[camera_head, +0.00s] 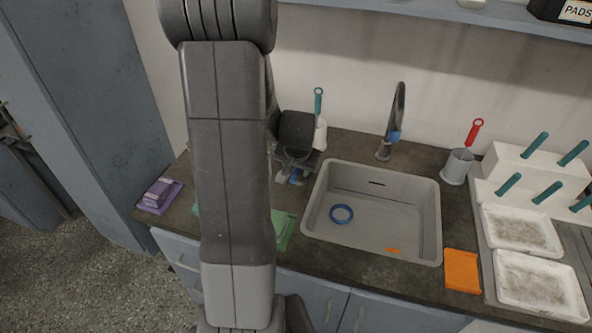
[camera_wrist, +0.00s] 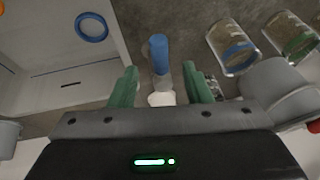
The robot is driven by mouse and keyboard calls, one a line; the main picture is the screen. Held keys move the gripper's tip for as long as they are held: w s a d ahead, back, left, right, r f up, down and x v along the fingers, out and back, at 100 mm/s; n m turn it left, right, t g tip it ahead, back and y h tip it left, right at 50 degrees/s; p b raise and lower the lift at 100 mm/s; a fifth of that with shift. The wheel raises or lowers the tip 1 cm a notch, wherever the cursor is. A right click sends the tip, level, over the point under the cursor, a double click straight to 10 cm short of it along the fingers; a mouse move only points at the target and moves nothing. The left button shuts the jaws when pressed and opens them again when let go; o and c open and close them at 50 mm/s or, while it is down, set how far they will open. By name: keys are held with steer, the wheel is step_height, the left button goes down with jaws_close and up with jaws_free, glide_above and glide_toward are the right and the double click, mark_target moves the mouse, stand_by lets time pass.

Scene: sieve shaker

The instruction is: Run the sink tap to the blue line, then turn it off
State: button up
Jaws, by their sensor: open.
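The grey sink (camera_head: 430,215) is set into the dark counter, and its rim and basin fill the upper left of the wrist view (camera_wrist: 70,60). The tall grey tap (camera_head: 384,150) with a blue part stands behind it. I see no flowing water. A blue ring (camera_head: 342,214) lies on the basin floor, also in the wrist view (camera_wrist: 91,27). My gripper (camera_wrist: 160,88) is open left of the sink. A blue-topped grey object (camera_wrist: 158,52) shows between its green fingers, apparently untouched; I cannot tell what it is.
Two clear containers, one with a blue band (camera_wrist: 235,48) and one with a green band (camera_wrist: 290,35), stand near my gripper. A grey cup (camera_head: 457,167) with a red-handled brush and a white rack (camera_head: 510,165) stand right. An orange cloth (camera_head: 462,270) lies right of the sink.

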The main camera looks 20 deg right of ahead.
mark_target(296, 173)
steer(key=shift+x, duration=1.55)
steer(key=shift+c, duration=0.2)
jaws_close()
